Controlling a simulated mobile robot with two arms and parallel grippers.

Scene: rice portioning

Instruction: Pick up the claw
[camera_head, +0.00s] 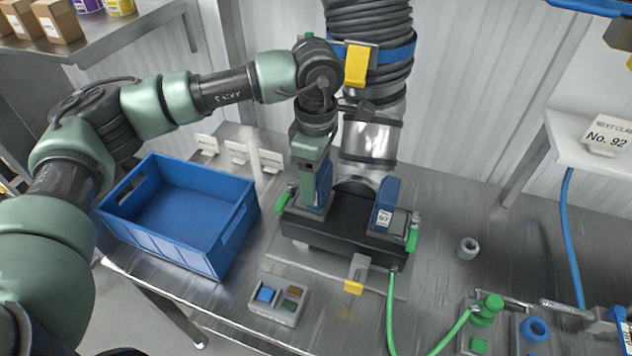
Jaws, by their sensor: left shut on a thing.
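The claw (345,228) is a wide black body in the middle of the bench, with a blue upright part at each end and green levers at its sides. A tag on its right blue part (386,200) seems to read 97. A silver cylinder under a ribbed black hose (368,30) stands directly behind and above it; whether they are joined is hard to tell. My left gripper (318,196) reaches down from above and is shut on the claw's left blue part. Its fingertips are partly hidden. My right gripper is not in view.
An empty blue crate (215,258) stands left of the claw. A small button box (278,302) sits in front. A sign (606,135) on the right shelf reads "Next claw No. 92". Green and blue hoses with fittings lie at the right. A grey nut (467,248) stands on the bench.

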